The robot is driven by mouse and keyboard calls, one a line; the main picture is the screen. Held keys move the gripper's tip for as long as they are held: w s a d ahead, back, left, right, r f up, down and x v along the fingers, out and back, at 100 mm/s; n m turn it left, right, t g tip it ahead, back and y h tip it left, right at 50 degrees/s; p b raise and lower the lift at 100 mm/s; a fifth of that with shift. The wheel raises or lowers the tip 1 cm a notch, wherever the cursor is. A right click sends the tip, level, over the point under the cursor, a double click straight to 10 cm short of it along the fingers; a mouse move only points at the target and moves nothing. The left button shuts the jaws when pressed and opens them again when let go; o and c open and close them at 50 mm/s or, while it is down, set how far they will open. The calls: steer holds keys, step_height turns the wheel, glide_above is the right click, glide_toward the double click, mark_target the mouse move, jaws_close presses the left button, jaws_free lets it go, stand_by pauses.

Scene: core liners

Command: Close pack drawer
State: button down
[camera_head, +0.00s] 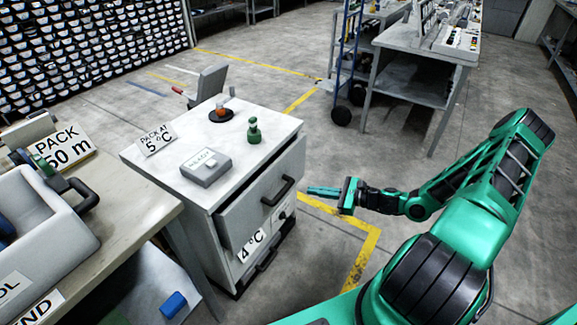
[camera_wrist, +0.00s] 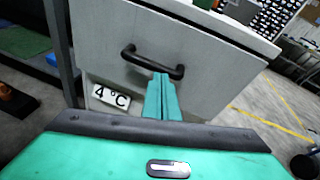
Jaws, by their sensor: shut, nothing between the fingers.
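The pack drawer (camera_head: 262,203) is the upper drawer of a white cabinet in the middle of the head view. It stands pulled out, its front ahead of the cabinet body, with a dark bar handle (camera_head: 278,191). In the wrist view the drawer front (camera_wrist: 110,45) fills the upper middle and its handle (camera_wrist: 152,64) crosses just beyond my fingertips. My gripper (camera_head: 310,190) is shut and empty, in front of the drawer and pointing at the handle. It also shows in the wrist view (camera_wrist: 161,78). Whether the fingertips touch the handle, I cannot tell. The drawer's inside is hidden.
The cabinet top (camera_head: 225,135) holds a grey box (camera_head: 206,167), a green bottle-like item (camera_head: 254,131) and a "PACK AT 5 °C" sign (camera_head: 156,139). A "4 °C" label (camera_head: 250,246) sits below the drawer. A workbench (camera_head: 115,215) stands close at left.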

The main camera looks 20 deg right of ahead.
step_height(320, 180, up, 4)
steer(key=d+m+t, duration=0.2)
steer(key=m+t, duration=0.1)
glide_toward(281, 160)
steer(key=shift+m+t, duration=0.4)
steer(key=x, duration=0.4)
steer(key=f+x, duration=0.1)
steer(key=x, duration=0.1)
steer(key=shift+w+a, duration=0.15)
steer(key=shift+a, duration=0.05)
steer(key=shift+w, duration=0.1)
